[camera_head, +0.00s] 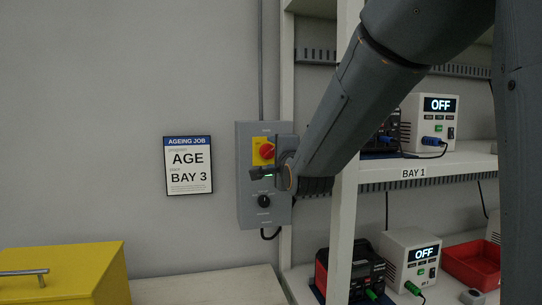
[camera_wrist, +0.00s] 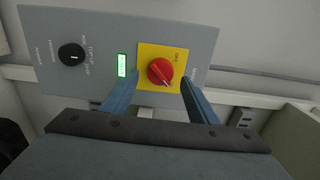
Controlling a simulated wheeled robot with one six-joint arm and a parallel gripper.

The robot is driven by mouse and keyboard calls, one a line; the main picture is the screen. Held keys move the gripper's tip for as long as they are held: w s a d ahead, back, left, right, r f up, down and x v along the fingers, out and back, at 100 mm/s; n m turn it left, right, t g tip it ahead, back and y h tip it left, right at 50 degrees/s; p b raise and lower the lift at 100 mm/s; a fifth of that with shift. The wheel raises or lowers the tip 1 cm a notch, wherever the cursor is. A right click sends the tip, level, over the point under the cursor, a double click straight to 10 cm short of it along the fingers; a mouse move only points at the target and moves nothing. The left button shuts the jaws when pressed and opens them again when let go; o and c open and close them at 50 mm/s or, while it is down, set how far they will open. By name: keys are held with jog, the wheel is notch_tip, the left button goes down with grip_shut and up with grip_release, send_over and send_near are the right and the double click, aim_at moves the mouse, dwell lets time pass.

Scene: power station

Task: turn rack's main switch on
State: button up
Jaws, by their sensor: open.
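The grey switch box (camera_head: 247,210) is mounted on the wall at the rack's left side. Its red rotary main switch (camera_head: 267,151) sits on a yellow plate; it also shows in the wrist view (camera_wrist: 160,71), with a pointer line whose setting I cannot read. My gripper (camera_head: 268,170) is in front of the box, just below the red switch in the head view. In the wrist view its two blue fingers (camera_wrist: 160,92) are apart, with the red switch in line between them. I cannot tell whether they touch it. A black selector knob (camera_head: 264,201) and a small green display (camera_wrist: 122,65) are on the same box.
The rack shelf marked BAY 1 (camera_head: 430,170) holds a white supply reading OFF (camera_head: 428,122). A lower supply (camera_head: 410,256) also reads OFF. A sign reading AGE, BAY 3 (camera_head: 188,165) hangs left of the box. A yellow chest (camera_head: 75,270) stands at lower left.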

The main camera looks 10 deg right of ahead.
jog(key=s, duration=0.5)
jog(key=shift+s+b, duration=0.4)
jog(key=s+f+n+g, duration=0.4)
jog(key=f+n+g, duration=0.1)
jog(key=f, duration=0.7)
jog(key=s+f+n+g, duration=0.4)
jog(key=s+f, duration=0.1)
jog(key=f, duration=0.6)
jog(key=s+f+n+g, duration=0.4)
jog(key=s+f, duration=0.1)
jog(key=s, duration=0.4)
jog(key=s+f+n+g, duration=0.5)
jog(key=s+f, duration=0.1)
jog(key=s, duration=0.3)
jog(key=shift+s+a+f+p, duration=0.2)
jog(key=shift+s+a+p, duration=0.1)
jog(key=shift+s+a, duration=0.15)
jog(key=shift+w, duration=0.1)
